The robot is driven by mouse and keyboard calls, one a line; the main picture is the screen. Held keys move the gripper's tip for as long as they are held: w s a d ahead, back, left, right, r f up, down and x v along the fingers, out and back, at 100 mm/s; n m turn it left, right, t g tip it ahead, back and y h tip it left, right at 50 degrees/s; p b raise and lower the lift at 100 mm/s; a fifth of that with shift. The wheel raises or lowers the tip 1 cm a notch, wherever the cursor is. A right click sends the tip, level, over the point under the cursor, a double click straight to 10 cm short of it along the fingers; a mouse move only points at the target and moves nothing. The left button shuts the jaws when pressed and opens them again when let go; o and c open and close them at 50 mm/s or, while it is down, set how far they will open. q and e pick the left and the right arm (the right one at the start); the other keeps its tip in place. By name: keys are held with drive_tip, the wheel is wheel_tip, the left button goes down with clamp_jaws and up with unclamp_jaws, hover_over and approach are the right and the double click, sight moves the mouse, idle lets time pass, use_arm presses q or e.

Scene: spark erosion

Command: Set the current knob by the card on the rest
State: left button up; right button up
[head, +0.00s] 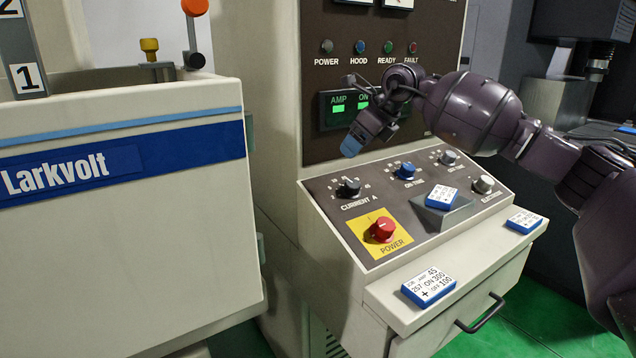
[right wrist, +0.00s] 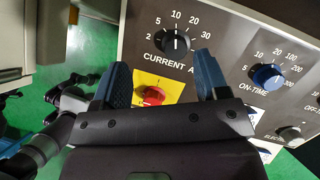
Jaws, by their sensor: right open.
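The black current knob (head: 348,187) is at the panel's upper left; in the right wrist view the knob (right wrist: 176,41) has its white mark near 10. A blue-edged white card (head: 441,196) lies on a dark raised rest (head: 425,213) mid-panel; its print is too small to read. My right gripper (head: 354,146) hangs above the current knob, apart from it. In the right wrist view its blue fingers (right wrist: 162,66) are spread and empty, with the knob beyond the tips. Dark arm parts and a blue piece at that view's left edge may be my left gripper; its state is unclear.
A red power knob (head: 382,229) on a yellow plate sits close below the current knob. A blue on-time knob (head: 405,170) and grey knobs are to the right. Other cards (head: 428,287) (head: 524,222) lie on the front ledge. A drawer handle (head: 482,314) sticks out below.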

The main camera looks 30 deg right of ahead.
sight(354, 184)
drive_tip(key=f, duration=0.3)
drive_tip(key=w+d+f+g+h, duration=0.1)
drive_tip(key=f, duration=0.3)
drive_tip(key=w+f+h+b, duration=0.1)
drive_tip(key=f, duration=0.2)
drive_tip(key=shift+d+f+g, duration=0.25)
drive_tip(key=shift+d+g, duration=0.05)
drive_tip(key=shift+d, duration=0.05)
drive_tip(key=shift+w+f, duration=0.3)
drive_tip(key=shift+f, duration=0.15)
drive_tip(key=shift+c, duration=0.2)
drive_tip(key=c, duration=0.9)
